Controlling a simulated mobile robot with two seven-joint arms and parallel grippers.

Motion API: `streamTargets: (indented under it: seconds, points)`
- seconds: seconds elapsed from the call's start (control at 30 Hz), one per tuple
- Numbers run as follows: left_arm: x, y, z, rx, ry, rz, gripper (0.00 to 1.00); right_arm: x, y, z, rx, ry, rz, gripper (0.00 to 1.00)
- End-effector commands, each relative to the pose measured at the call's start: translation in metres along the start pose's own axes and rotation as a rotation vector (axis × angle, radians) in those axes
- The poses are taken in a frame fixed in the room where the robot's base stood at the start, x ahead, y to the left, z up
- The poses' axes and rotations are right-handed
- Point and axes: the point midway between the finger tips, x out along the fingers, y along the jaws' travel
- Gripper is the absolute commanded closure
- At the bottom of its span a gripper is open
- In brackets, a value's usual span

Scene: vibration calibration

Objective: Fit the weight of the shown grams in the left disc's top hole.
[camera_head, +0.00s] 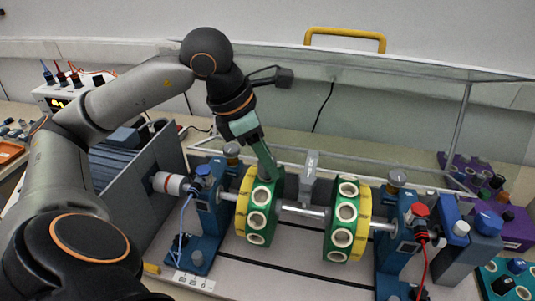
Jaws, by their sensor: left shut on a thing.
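The left disc (262,206) is green with a yellow face and stands upright on the shaft. Pale-rimmed round holes show along its rim; its top is partly covered by my gripper. My left gripper (268,176) points down at the top of this disc, with its fingertips at or just above the top rim. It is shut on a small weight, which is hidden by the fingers. I cannot tell whether the weight is inside the top hole. A similar right disc (347,220) stands further right on the same shaft. My right gripper is not in view.
Blue bearing stands (207,215) flank the discs. A grey sensor post (309,178) rises between them. A clear guard with a yellow handle (345,36) stands behind. A purple rack (478,180) with several weights is at right. A power supply (72,92) stands at back left.

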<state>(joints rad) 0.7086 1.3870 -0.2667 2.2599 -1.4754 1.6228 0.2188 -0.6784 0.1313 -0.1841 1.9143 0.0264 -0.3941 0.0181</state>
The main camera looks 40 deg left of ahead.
Motion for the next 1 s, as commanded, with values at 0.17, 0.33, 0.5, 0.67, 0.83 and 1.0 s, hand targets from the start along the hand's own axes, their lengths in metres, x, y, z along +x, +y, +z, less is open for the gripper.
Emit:
streamTargets:
  seconds: [0.17,0.33,0.5,0.67,0.83,1.0]
  points:
    - [0.003,0.0,-0.001,0.0,0.0,0.0,1.0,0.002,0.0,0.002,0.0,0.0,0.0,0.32]
    - [0.004,0.0,-0.002,0.0,0.0,0.0,0.57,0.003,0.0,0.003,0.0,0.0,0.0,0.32]
    - [0.004,0.0,-0.002,0.0,0.0,0.0,0.37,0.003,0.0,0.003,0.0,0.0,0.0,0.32]
    - [0.004,0.0,-0.002,0.0,0.0,0.0,0.27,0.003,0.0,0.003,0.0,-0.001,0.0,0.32]
    - [0.003,0.0,-0.002,0.0,0.0,0.0,0.27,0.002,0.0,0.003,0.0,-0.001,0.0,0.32]
    - [-0.011,0.001,0.0,0.0,-0.003,0.003,0.27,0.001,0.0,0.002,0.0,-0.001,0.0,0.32]
